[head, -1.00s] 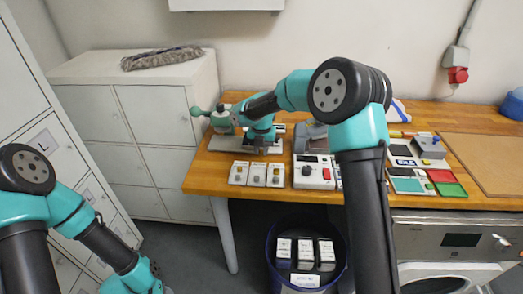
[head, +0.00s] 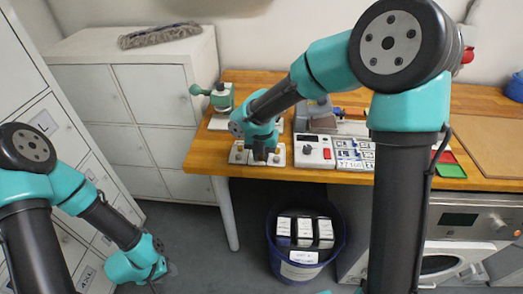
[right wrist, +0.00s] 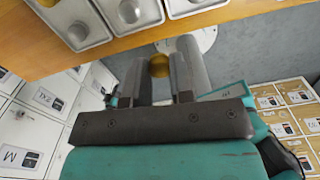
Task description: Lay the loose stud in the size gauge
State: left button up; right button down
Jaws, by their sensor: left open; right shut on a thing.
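My right gripper (head: 260,160) is over the middle of three white blocks at the table's front edge and hides much of it. In the right wrist view its fingers are shut on a small round brass-coloured stud (right wrist: 159,66), held at the fingertips. The three blocks have rounded grey tops; the left block (head: 239,153) and right block (head: 279,155) show beside the gripper. I cannot tell whether these blocks are the size gauge. My left gripper (head: 152,282) is low at the lower left, away from the table, open; its fingertips are hard to see.
A white box with a red button (head: 314,152) stands right of the blocks. A green hand press (head: 220,98) is behind left. A blue bin (head: 306,240) with several boxes stands on the floor before the table. The brown mat (head: 496,150) at right is bare.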

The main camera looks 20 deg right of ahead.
dwell(0.7)
jog(key=m, duration=0.3)
jog(key=shift+w+d+f, duration=0.1)
jog(key=shift+w+d, duration=0.2)
jog(key=shift+w, duration=0.1)
jog(key=m, duration=0.3)
jog(key=w+m, duration=0.1)
jog(key=shift+d+f, duration=0.15)
jog(key=shift+d, duration=0.2)
jog(key=m, duration=0.2)
jog(key=w+d+m, duration=0.1)
jog(key=m, duration=0.4)
jog(key=shift+w+d+f, duration=0.15)
jog(key=shift+f, duration=0.1)
jog(key=m, duration=0.2)
jog(key=w+d+m, duration=0.1)
jog(key=m, duration=0.3)
jog(key=shift+w+d+f, duration=0.15)
jog(key=shift+d+f, duration=0.05)
jog(key=shift+f, duration=0.05)
jog(key=m, duration=0.2)
jog(key=d+m, duration=0.1)
jog(key=m, duration=0.1)
jog(key=w+m, duration=0.1)
jog(key=m, duration=0.2)
jog(key=shift+w+d+f, duration=0.1)
jog(key=shift+d+f, duration=0.1)
jog(key=shift+f, duration=0.05)
